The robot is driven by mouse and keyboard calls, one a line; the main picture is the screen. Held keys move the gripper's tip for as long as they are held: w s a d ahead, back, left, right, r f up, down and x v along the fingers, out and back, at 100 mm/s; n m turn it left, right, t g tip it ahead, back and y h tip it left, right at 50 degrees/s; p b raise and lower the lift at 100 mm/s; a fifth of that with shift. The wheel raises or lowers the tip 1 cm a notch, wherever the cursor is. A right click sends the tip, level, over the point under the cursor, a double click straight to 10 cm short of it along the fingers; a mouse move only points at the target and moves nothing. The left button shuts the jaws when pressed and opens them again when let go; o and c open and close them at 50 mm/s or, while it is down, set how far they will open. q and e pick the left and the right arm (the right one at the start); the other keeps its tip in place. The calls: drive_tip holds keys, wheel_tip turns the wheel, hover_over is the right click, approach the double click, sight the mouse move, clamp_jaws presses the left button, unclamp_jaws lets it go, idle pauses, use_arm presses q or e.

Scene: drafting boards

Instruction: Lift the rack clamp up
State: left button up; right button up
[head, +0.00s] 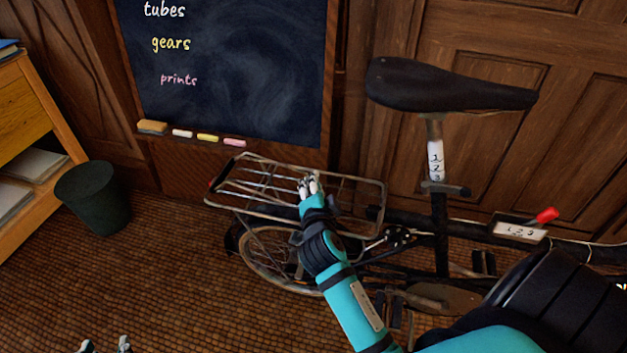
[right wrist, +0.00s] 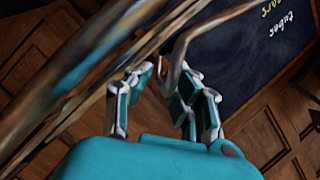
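The rack clamp, a thin bent metal rod (right wrist: 178,48), shows in the right wrist view between the fingers of my right gripper (right wrist: 165,75). It lies closer to the right-hand finger, and a gap shows on the other side. In the head view my right gripper (head: 309,186) is over the bicycle's rear rack (head: 262,208), with its fingers a little apart. The gripper and arm hide part of the rack and clamp there. My left gripper (head: 106,346) shows only its two fingertips, spread apart and empty, at the bottom edge.
The bicycle's saddle (head: 445,88) and seat post (head: 437,165) rise to the right of the rack. A chalkboard (head: 235,75) with chalk on its ledge stands behind. A dark bin (head: 94,200) and a wooden shelf (head: 40,110) are at left.

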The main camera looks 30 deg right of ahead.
clamp_jaws()
idle(0.5)
